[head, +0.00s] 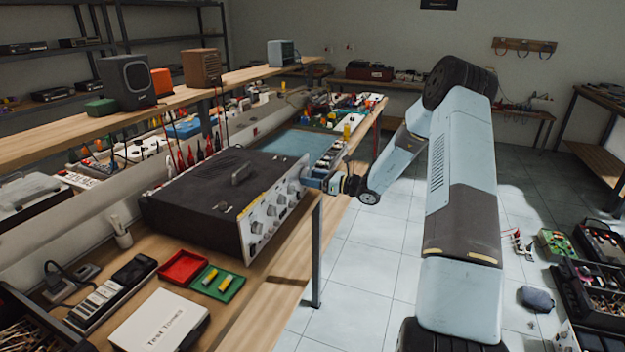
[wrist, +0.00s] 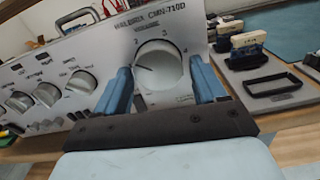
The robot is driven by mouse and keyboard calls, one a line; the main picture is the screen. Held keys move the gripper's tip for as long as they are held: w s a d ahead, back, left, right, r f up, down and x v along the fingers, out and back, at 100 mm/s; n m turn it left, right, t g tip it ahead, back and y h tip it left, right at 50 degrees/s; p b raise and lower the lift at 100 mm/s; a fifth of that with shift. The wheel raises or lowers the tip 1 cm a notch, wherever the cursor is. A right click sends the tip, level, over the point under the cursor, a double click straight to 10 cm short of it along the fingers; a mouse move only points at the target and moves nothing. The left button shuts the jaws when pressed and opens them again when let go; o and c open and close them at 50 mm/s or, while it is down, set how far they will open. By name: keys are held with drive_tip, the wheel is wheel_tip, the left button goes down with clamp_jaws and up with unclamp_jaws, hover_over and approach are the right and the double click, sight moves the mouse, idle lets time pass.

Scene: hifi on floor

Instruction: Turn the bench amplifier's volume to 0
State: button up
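The bench amplifier (head: 215,200) is a black box with a silver front panel, standing on the wooden bench. Its large silver volume knob (wrist: 160,65) sits under the word VOLUME in the wrist view, with a numbered scale around it. A short dark mark on the knob points left, below the 2; its exact reading is unclear. My gripper (wrist: 162,82) has its two blue fingers on either side of the knob, with narrow gaps showing, so it looks open around it. In the head view my gripper (head: 314,180) is at the far end of the panel.
Smaller knobs (wrist: 82,82) line the panel left of the volume knob. Beyond the amplifier are a blue mat (head: 290,143) and small devices on the bench. Red and green trays (head: 218,284) and a Test Tones box (head: 160,322) lie nearer.

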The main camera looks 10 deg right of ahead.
drive_tip(key=c, duration=0.8)
drive_tip(key=shift+n, duration=0.4)
drive_tip(key=n, duration=0.7)
drive_tip(key=shift+w+n, duration=0.1)
drive_tip(key=shift+n, duration=0.2)
drive_tip(key=n, duration=0.4)
drive_tip(key=shift+n, duration=2.2)
